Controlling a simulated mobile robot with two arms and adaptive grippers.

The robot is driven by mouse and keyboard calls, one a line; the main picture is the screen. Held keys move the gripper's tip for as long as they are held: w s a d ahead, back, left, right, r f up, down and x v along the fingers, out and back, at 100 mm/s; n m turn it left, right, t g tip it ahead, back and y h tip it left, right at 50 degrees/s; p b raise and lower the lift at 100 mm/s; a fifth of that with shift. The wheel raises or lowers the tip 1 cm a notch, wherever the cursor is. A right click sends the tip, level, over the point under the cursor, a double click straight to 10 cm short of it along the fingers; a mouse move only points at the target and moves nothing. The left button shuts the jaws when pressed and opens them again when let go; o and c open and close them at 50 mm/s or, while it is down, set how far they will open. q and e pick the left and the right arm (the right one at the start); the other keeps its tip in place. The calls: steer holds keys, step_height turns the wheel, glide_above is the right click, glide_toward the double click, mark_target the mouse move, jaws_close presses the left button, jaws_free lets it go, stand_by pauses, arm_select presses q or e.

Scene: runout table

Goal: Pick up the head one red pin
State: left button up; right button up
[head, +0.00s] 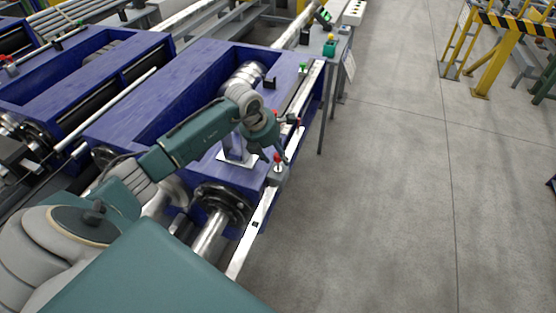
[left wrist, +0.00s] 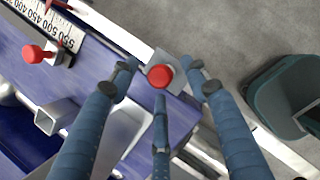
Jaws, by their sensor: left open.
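A red pin (head: 277,158) with a round head stands on a small grey block at the near side of the blue runout table (head: 205,65). My left gripper (head: 274,152) is directly above it, pointing down. In the left wrist view the red pin (left wrist: 160,76) shows between the tips of my open left gripper (left wrist: 160,66), with no finger visibly closed on it. A second red pin (left wrist: 33,54) stands to the left in that view, on its own block. My right gripper is not in view.
A numbered scale (left wrist: 42,27) lies beside the second pin. A green knob (head: 303,67) sits farther along the white rail (head: 255,222). Shafts and flanges lie close by. Open concrete floor (head: 400,180) is to the right; a yellow frame (head: 500,55) stands at the back.

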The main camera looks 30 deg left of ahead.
arm_select(q)
steer(key=shift+x, duration=0.95)
steer(key=shift+r, duration=0.1)
jaws_close()
